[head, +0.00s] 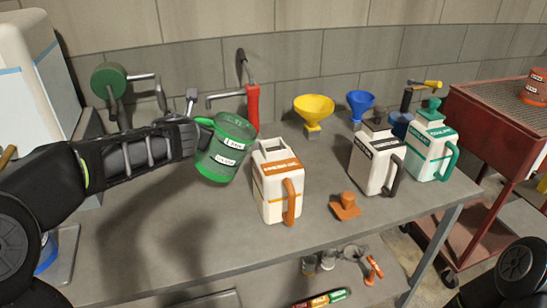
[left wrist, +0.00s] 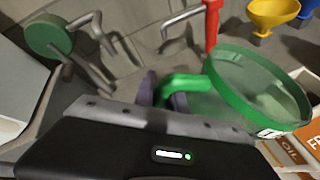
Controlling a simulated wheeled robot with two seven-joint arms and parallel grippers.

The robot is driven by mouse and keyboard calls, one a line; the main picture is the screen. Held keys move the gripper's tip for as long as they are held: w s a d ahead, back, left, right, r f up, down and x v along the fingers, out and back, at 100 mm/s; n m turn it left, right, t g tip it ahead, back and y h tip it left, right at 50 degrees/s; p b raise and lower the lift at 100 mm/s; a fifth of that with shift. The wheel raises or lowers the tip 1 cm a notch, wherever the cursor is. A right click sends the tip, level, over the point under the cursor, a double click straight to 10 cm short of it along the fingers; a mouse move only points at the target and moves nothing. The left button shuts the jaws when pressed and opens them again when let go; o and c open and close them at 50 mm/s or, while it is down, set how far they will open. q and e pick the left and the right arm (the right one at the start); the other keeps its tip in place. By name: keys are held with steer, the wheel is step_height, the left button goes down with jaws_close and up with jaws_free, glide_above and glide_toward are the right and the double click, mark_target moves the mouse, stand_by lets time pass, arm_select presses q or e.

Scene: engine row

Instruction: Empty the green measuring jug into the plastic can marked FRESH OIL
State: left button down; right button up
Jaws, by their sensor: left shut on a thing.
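The green measuring jug (head: 227,150) is translucent with white labels and hangs above the bench, slightly tilted. My left gripper (head: 203,132) is shut on its green handle; in the left wrist view the fingers clasp the handle (left wrist: 185,84). I cannot tell how much the jug holds. My right gripper is out of view.
An orange cap (head: 345,206) lies right of the can. A black-handled can (head: 372,168) and a green-handled can (head: 427,150) stand further right. Yellow (head: 313,110) and blue (head: 359,103) funnels and a red-handled tool (head: 252,106) are behind. A red cart (head: 478,125) stands at right.

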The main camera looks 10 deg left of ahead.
arm_select(q)
steer(key=s+a+f+n+t+h+b, duration=0.1)
steer(key=a+f+n+b, duration=0.3)
steer(key=f+b, duration=0.6)
steer(key=shift+s+h, duration=0.2)
steer(key=shift+h, duration=0.6)
steer(key=shift+r, duration=0.1)
